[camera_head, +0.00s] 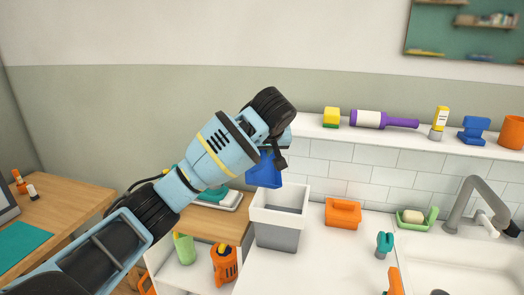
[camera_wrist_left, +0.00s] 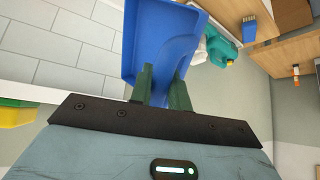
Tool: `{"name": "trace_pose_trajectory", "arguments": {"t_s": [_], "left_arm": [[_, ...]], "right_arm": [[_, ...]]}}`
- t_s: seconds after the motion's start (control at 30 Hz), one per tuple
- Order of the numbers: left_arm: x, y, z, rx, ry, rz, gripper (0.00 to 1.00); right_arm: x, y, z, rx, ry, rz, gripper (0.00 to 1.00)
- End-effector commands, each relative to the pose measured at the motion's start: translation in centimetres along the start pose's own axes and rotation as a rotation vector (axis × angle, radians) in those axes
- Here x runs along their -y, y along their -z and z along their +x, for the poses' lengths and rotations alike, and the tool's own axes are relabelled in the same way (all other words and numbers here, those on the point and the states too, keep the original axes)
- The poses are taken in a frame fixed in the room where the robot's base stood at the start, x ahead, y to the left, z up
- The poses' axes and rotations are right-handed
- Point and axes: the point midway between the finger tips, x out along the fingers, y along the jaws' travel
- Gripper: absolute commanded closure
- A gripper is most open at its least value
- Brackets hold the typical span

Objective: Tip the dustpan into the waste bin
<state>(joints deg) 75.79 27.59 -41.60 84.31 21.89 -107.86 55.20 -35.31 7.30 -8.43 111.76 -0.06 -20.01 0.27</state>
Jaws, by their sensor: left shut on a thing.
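The blue dustpan (camera_head: 264,171) hangs from my left gripper (camera_head: 279,152) in the head view, tilted, just above the back left of the waste bin. The left wrist view shows the dustpan (camera_wrist_left: 155,35) with the dark green fingers of the left gripper (camera_wrist_left: 162,88) shut on its handle end. The waste bin (camera_head: 278,236) is an open grey box with a white upper part, standing on the white counter. No debris can be made out in the pan or the bin. My right gripper is not in view.
An orange object (camera_head: 343,213) stands right of the bin. An orange jug (camera_head: 224,263) and a green bottle (camera_head: 184,248) are left of it, lower down. A sink (camera_head: 465,262) with a grey tap is at the right. A shelf with several items runs along the wall.

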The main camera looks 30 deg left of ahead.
Motion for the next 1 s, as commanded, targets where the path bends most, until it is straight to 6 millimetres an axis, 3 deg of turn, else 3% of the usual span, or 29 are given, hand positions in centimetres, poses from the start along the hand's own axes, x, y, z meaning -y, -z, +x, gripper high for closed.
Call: {"name": "trace_pose_trajectory", "arguments": {"t_s": [1.0], "left_arm": [[-0.81, -0.45, -0.55, -0.056, 0.050, 0.040, 1.00]], "right_arm": [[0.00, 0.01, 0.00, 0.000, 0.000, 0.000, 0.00]]}}
